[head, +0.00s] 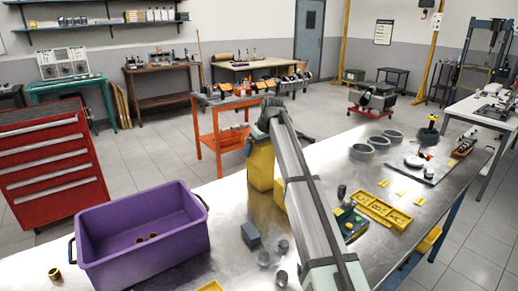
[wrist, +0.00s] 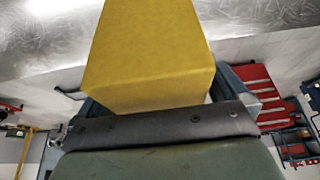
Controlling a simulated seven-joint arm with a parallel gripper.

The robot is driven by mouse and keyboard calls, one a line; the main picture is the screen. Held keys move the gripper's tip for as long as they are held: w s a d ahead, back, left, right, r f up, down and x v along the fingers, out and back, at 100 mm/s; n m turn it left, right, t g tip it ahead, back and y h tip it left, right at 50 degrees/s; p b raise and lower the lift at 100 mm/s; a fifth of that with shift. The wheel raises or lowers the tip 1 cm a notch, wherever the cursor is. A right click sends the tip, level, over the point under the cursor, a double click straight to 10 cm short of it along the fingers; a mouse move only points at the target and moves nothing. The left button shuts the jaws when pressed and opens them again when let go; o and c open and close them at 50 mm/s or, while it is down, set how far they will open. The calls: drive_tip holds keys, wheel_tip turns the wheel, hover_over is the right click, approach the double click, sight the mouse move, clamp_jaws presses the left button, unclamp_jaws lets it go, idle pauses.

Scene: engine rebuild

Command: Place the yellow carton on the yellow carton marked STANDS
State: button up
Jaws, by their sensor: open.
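A tall yellow carton (head: 260,166) stands on the steel bench in the head view, partly behind my arm. More yellow shows lower along the arm; I cannot tell if it is the same carton or a second one. My gripper (head: 270,112) is at the carton's top. In the wrist view a yellow carton (wrist: 150,50) fills the upper middle, with the dark jaws of my open gripper (wrist: 160,98) on either side of it. I cannot tell whether they touch it. No STANDS marking is readable on any yellow thing.
A purple bin (head: 145,240) stands at the left of the bench (head: 225,205). A blue-grey block (head: 251,235) and small grey cylinders lie nearby. Right of my arm are a green part (head: 350,222), a yellow compartment tray (head: 384,211), grey rings (head: 361,152) and a plate with parts (head: 425,168).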

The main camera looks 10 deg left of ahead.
drive_tip(key=v, duration=1.2)
drive_tip(key=shift+r, duration=0.15)
